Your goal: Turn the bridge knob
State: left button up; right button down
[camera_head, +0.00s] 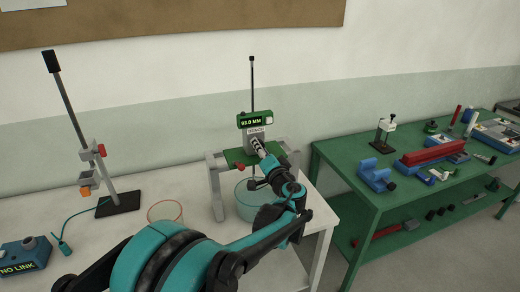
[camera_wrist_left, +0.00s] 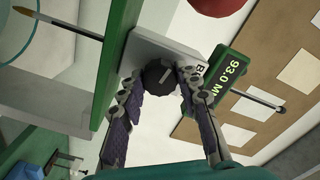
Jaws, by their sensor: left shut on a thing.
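The bridge is a green plate (camera_head: 238,157) on a grey stand, with a grey block (camera_head: 255,136) on top of it. A green display (camera_head: 256,119) above the block reads 93.0 MM, and a thin rod rises behind it. My left gripper (camera_head: 257,147) reaches the front of the block and hides the knob in the head view. In the left wrist view the dark round knob (camera_wrist_left: 160,76), with a short white mark, sits between the fingertips of my left gripper (camera_wrist_left: 160,84). The fingers are shut on it from both sides. My right gripper is not in view.
A red knob (camera_head: 240,167) sits at the plate's front edge. A clear glass vessel (camera_head: 246,208) stands under the bridge. A black stand (camera_head: 118,203) with a rod, a red-rimmed glass (camera_head: 165,210) and a blue NO LINK box (camera_head: 24,256) stand left. A green bench (camera_head: 370,200) with tools is right.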

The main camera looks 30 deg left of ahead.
pick_arm(q)
jog(key=m+p, duration=0.1)
jog(key=m, duration=0.3)
jog(key=shift+m, duration=0.4)
jog(key=o, duration=1.2)
jog(key=shift+c, duration=0.2)
jog(key=v, duration=1.2)
